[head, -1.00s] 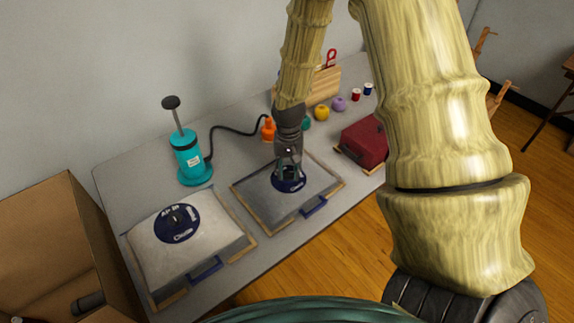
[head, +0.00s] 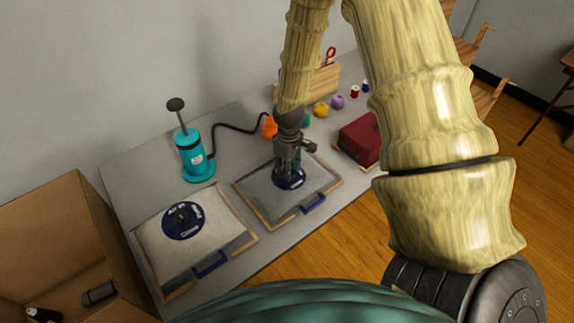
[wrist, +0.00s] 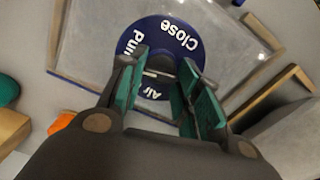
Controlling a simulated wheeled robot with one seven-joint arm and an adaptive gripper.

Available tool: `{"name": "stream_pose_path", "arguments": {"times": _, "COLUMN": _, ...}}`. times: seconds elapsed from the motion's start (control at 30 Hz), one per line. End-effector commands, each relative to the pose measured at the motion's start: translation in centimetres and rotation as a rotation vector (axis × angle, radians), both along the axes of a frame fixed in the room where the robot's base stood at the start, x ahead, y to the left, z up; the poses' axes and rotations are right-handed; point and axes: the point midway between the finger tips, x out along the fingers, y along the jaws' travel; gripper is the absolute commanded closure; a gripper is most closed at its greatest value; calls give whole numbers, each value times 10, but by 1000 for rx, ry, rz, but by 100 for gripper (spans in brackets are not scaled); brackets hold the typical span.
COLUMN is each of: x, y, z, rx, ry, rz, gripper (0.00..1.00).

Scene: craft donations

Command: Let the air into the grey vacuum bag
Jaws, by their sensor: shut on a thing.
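The grey vacuum bag (head: 265,196) lies on the table in a wooden-edged frame with a blue handle. Its round dark blue valve plate (wrist: 125,42) reads "Close", "Pum…" and "Air" in the wrist view; the rest of the lettering is covered. My gripper (wrist: 163,80) points down at the plate's middle. Its green-padded fingers are shut on the dark valve knob (wrist: 160,64). The fingers hide much of the knob, and I cannot tell which label it points to. In the head view my gripper (head: 289,174) hides much of the plate.
A paler, puffed bag (head: 218,224) with a similar plate lies to the left. A teal pump (head: 194,158) with a black hose to an orange end (head: 269,126) stands behind. A dark red box (head: 359,140) is close on the right. An open cardboard box (head: 40,225) stands at left.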

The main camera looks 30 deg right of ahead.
Motion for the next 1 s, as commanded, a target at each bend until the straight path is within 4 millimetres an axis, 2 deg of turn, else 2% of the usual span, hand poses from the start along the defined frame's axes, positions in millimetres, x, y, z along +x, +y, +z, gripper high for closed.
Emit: {"name": "stream_pose_path", "arguments": {"times": 1.0, "x": 0, "y": 0, "z": 2, "rx": 0, "ry": 1, "rz": 958, "gripper": 91}}
